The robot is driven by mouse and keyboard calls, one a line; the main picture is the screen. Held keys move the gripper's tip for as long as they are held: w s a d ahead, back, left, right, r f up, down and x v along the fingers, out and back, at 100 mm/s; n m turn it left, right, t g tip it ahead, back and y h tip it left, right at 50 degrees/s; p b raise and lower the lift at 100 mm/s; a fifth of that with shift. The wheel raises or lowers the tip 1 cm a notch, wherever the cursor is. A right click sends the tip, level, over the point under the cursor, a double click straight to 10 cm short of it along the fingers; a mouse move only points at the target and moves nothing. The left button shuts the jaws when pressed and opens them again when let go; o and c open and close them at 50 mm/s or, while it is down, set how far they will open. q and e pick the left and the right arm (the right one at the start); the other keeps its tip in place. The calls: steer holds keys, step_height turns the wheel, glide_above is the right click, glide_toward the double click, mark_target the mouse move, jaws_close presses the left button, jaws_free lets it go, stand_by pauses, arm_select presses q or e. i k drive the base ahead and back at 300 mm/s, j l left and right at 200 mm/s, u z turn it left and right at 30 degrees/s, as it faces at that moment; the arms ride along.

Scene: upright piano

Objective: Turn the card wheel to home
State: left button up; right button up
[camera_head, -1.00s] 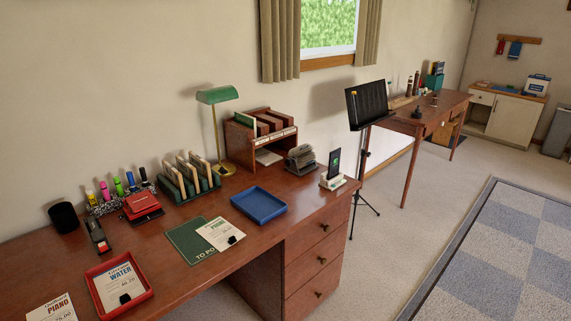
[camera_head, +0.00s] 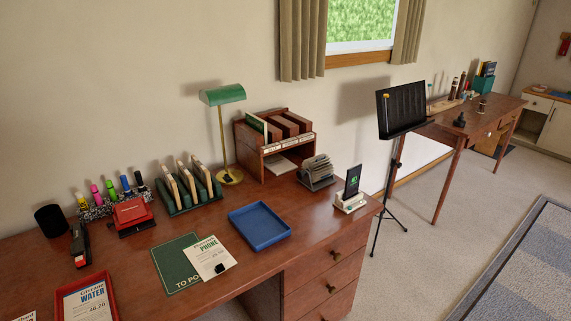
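The card wheel (camera_head: 317,171) is a rotary card file with pale cards fanned on a dark base. It stands on the right part of the brown desk (camera_head: 320,213), between the wooden sorter and the phone on its stand. Its cards are too small to read, so I cannot tell which one is at the front. Neither of my grippers shows in the head view.
The wooden sorter (camera_head: 275,142), green lamp (camera_head: 222,96), blue tray (camera_head: 260,228) and phone (camera_head: 352,181) surround the card wheel. A black music stand (camera_head: 400,110) stands beyond the desk's right end. Carpet in front of the drawers (camera_head: 331,287) is clear.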

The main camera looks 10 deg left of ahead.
mark_target(319, 167)
steer(key=i+l+u, duration=0.25)
steer(key=i+l, duration=0.15)
steer(key=i+l+u, duration=0.25)
steer(key=i+l, duration=0.2)
steer(key=i+l+u, duration=0.25)
steer(key=l, duration=0.35)
steer(key=i, duration=0.1)
